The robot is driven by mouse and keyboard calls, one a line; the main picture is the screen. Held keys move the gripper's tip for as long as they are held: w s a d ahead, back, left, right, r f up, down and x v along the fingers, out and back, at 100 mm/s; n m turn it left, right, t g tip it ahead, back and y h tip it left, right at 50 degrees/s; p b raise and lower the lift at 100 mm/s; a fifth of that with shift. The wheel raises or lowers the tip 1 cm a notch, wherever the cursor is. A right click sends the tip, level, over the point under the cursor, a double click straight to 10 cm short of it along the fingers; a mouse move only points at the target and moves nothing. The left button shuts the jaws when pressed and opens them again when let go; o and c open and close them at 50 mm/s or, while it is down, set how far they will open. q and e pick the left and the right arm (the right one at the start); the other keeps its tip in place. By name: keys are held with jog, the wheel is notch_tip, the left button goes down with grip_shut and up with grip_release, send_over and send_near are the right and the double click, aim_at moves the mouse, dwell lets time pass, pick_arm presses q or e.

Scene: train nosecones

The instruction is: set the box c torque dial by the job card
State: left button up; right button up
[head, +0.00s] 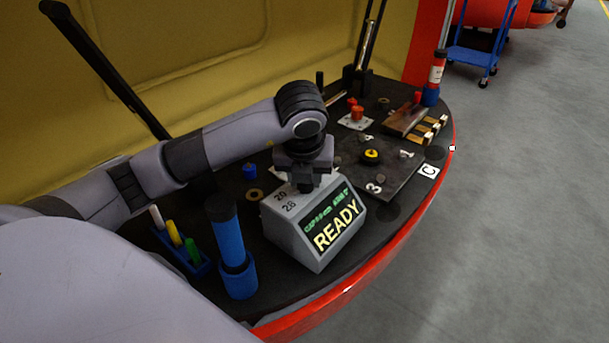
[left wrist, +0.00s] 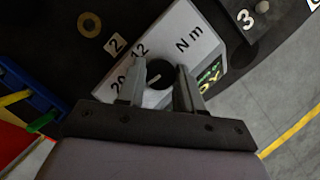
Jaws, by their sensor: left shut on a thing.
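A grey torque box (head: 291,233) stands on the dark bench, with a sloping screen reading READY in yellow under a blurred green line. My left gripper (head: 306,187) reaches down over its top. In the left wrist view my left gripper (left wrist: 161,74) has its fingers on either side of the black dial (left wrist: 158,85), shut on it. A short light mark shows on the dial; which number it points at is hard to tell. The box top (left wrist: 185,40) shows 12, N m and a partly hidden 20; the head view shows 20 and 28. My right gripper is out of view.
A dark board (head: 385,183) marked 3 lies right of the box, beside a C label (head: 428,171). A blue cylinder (head: 228,238) in a holder and a blue tray (head: 180,250) of coloured markers stand left. The bench has a red rim (head: 340,290). No readable job card shows.

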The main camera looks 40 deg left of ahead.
pick_arm(q)
jog(key=shift+n+y, duration=0.3)
jog(key=shift+n, duration=0.6)
jog(key=shift+g, duration=0.3)
jog(key=o, duration=1)
jog(key=shift+o, duration=0.2)
jog(key=shift+r, duration=0.1)
jog(key=p+v, duration=0.2)
jog(key=v, duration=0.4)
jog(key=shift+d+r, duration=0.1)
jog(key=shift+s+d+r+p, duration=0.15)
jog(key=shift+s+r+p, duration=0.05)
jog(key=shift+r+p, duration=0.1)
